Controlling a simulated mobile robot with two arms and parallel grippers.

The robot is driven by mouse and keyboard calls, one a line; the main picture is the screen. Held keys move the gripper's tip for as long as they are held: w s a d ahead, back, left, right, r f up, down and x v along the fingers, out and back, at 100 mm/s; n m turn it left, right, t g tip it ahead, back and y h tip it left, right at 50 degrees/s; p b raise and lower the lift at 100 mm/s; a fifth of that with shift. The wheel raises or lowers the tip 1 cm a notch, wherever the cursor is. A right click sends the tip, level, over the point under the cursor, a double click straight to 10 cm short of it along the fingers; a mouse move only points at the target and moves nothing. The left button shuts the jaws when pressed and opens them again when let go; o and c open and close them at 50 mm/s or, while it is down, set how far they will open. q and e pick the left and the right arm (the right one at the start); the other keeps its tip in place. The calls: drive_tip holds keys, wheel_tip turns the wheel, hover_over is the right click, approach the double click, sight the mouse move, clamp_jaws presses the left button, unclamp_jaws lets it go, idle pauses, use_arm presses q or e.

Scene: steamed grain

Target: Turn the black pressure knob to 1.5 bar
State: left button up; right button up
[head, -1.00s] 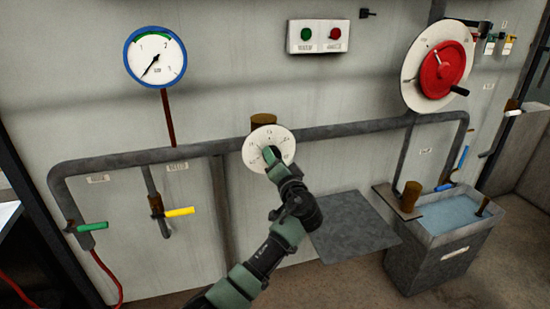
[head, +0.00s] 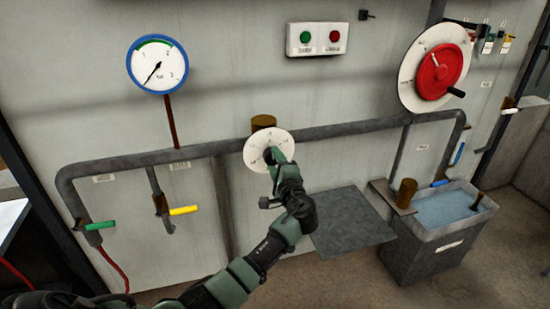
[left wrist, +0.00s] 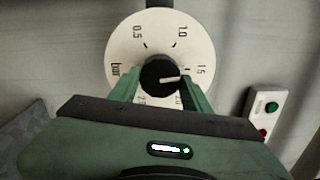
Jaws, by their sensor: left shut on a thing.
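The black pressure knob (left wrist: 152,75) sits at the centre of a round white dial (left wrist: 122,50) marked 0.5, 1.0 and 1.5 in the left wrist view. Its white pointer points right, close to the 1.5 mark and slightly below the number. My left gripper (left wrist: 161,82) is shut on the knob, one green finger on each side. In the head view my left gripper (head: 272,156) reaches the white dial (head: 256,143) on the pipe and hides the knob. My right gripper is not in view.
A blue-rimmed gauge (head: 158,64) above left has its needle toward the lower left. A red wheel (head: 437,72) and a button box (head: 317,38) are on the wall. A grey shelf (head: 352,222) juts out below right of my gripper.

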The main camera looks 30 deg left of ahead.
use_arm(q)
drive_tip(key=shift+m, duration=0.5)
drive_tip(key=shift+f+p, duration=0.1)
drive_tip(key=shift+p, duration=0.2)
drive_tip(key=o, duration=1.4)
drive_tip(key=shift+s+d, duration=0.3)
drive_tip(key=shift+d, duration=0.15)
drive_tip(key=b+v, duration=0.1)
drive_tip(key=v, duration=0.5)
drive_tip(key=shift+s+d+b, duration=0.25)
drive_tip(key=shift+s+b, duration=0.05)
drive_tip(key=shift+b, duration=0.05)
